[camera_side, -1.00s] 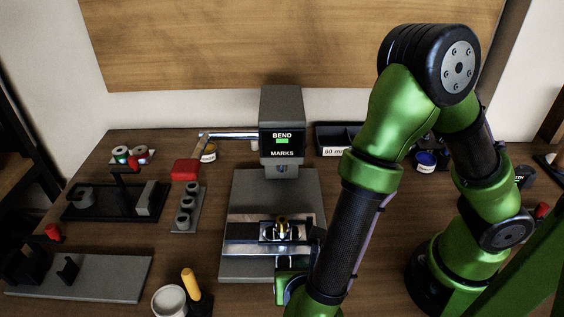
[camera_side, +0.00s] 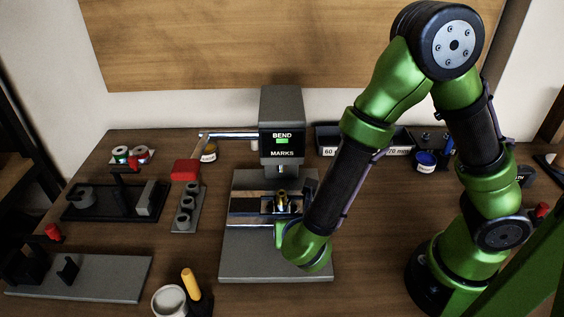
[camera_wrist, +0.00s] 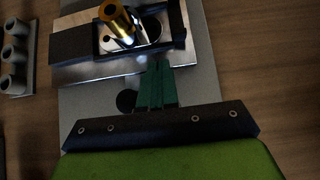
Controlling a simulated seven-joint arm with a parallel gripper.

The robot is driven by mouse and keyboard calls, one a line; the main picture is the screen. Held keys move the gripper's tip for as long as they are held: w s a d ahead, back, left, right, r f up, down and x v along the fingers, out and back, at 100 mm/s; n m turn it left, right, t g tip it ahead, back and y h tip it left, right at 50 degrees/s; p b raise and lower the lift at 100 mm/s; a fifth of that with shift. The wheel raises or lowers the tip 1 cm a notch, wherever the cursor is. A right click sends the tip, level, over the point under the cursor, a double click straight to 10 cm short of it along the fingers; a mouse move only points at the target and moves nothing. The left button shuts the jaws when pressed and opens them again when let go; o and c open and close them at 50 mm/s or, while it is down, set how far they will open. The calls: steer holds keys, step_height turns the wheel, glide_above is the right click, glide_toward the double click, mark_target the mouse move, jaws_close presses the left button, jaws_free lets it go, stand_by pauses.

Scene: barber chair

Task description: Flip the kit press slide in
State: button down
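The press (camera_side: 282,120) stands on a grey base plate (camera_side: 262,268), with a green light on its "BEND MARKS" head. Its metal slide (camera_side: 248,205) lies across the plate, just in front of and partly below the head. A brass cylinder (camera_side: 282,199) stands in the slide's central holder; it also shows in the wrist view (camera_wrist: 117,20). My gripper (camera_wrist: 158,66) has its green fingers close together, with no object seen between them. The fingertips are at the slide's near edge; exact contact is hard to tell. In the side view my wrist hides the fingers.
A lever with a red grip (camera_side: 186,170) reaches left from the press. A grey block with several cups (camera_side: 186,208) stands left of the plate. A white cup (camera_side: 169,301) and a yellow-handled tool (camera_side: 191,284) stand at front left. Labelled bins (camera_side: 335,140) are behind my arm.

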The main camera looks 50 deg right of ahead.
mark_target(296, 211)
steer(key=w+d, duration=0.3)
steer(key=shift+d, duration=0.1)
